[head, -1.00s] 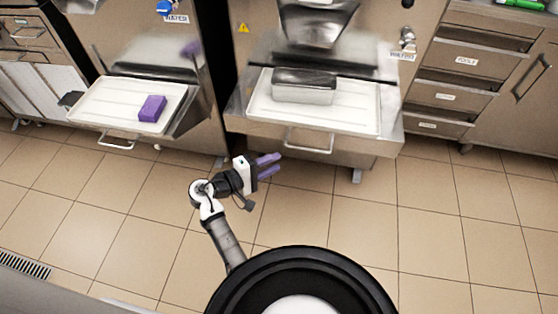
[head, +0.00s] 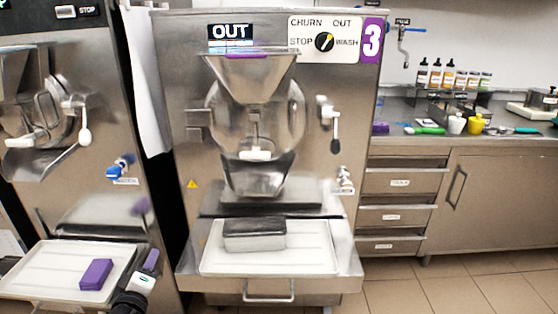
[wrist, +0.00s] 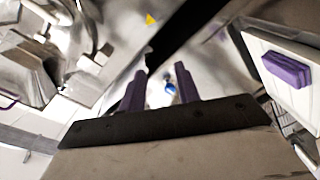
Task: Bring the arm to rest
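My gripper (head: 150,264) shows at the lower left of the head view, with its purple fingertips pointing up. It is just right of the left machine's white tray (head: 30,262) and in front of the gap between the two machines. In the wrist view my gripper (wrist: 160,92) has its two purple fingers apart, with nothing between them. A purple block (head: 96,274) lies on the left tray, apart from the fingers. The block also shows at the right of the wrist view (wrist: 285,70). Most of my arm is outside the head view.
Machine 3 (head: 180,110) stands in the middle, its display reading OUT. A steel pan (head: 255,235) sits on its white tray (head: 312,262). A counter (head: 480,143) with bottles and utensils is at the right. The floor at the lower right is clear.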

